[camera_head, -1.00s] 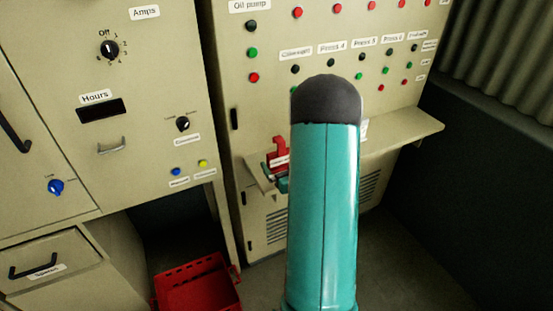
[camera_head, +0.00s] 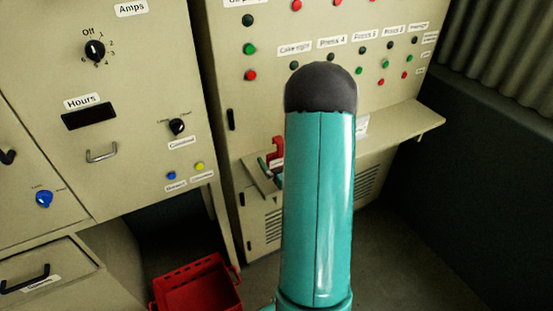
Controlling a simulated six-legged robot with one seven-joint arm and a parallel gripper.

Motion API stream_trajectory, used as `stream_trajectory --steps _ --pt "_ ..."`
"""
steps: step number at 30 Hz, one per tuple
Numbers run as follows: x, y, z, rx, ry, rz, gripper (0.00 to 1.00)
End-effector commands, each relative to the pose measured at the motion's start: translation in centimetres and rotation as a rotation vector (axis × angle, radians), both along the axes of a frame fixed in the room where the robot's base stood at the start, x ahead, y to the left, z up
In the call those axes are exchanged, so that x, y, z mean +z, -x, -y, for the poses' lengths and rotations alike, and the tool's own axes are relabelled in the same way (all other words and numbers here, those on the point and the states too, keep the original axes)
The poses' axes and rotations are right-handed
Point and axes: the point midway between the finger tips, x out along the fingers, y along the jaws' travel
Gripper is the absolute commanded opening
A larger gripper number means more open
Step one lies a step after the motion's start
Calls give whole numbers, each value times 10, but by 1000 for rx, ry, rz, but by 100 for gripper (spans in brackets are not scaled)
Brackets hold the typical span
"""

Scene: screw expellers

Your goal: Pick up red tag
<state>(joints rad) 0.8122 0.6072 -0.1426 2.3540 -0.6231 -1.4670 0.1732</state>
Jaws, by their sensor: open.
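The red tag (camera_head: 277,146), with a small white label on it, is at the left end of the beige shelf in the middle of the view. My teal arm with its dark rounded joint stands in front and hides part of the shelf. My gripper (camera_head: 269,165) shows only in small teal parts just left of the arm, close to the red tag. It is open. Most of it is hidden behind the arm, and I cannot tell whether it touches the tag.
The beige shelf (camera_head: 400,133) runs along the panel with buttons and lamps. A red open crate (camera_head: 196,285) stands on the floor at the lower left. A cabinet with a drawer (camera_head: 45,275) is at the left. The dark floor at the right is clear.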

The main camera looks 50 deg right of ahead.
Motion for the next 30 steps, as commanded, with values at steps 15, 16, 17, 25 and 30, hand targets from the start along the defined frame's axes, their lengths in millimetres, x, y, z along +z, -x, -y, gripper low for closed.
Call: stream_trajectory --steps 15,16,17,25,30 --pt "0 5 -1 0 0 0 78" --pt "0 5 -1 0 0 0 72" --pt "0 5 -1 0 -1 0 67" --pt "0 4 -1 1 -1 -1 53" --pt "1 2 -1 1 -2 -2 53"
